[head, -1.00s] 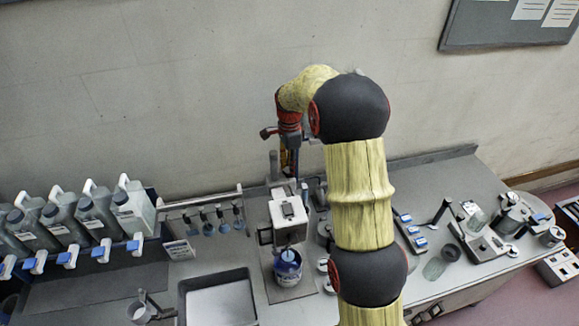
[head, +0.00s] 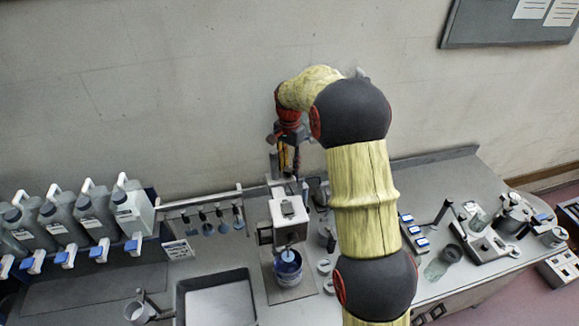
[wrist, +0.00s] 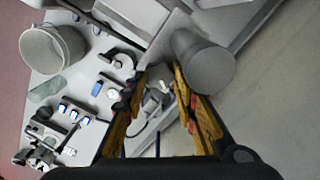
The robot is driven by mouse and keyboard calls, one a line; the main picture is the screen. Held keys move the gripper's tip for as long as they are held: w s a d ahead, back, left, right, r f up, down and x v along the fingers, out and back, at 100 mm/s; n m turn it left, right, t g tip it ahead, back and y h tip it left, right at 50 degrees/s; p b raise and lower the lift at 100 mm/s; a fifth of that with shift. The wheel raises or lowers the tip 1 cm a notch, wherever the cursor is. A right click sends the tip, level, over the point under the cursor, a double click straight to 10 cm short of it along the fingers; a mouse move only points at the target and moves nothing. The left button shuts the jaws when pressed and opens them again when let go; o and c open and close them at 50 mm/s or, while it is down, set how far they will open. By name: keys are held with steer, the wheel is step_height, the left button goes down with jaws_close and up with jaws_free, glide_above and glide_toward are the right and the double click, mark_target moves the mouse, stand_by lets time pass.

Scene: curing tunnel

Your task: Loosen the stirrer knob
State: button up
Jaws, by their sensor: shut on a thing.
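The stirrer (head: 289,212) stands on the bench with its pale head above a blue-and-white pot (head: 288,268). Its grey upright post (head: 273,165) rises behind the head, and a grey cylinder, seemingly this post, fills the upper right of the wrist view (wrist: 207,66). My gripper (head: 289,166) points down behind the stirrer head, close beside the post. In the wrist view its yellow fingers (wrist: 160,82) stand apart with a narrow gap, gripping at the stirrer knob.
Several grey jugs (head: 95,215) stand at the left, with hanging paddles (head: 221,216) beside them. A shallow tray (head: 181,300) lies in front. Bench instruments (head: 485,240) crowd the right. The wall is close behind my gripper.

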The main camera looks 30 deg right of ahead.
mark_target(289, 167)
steer(key=shift+w+r+n, duration=0.1)
steer(key=shift+n, duration=1)
steer(key=o, duration=1.2)
steer(key=shift+c, duration=0.2)
step_height(289, 167, up, 12)
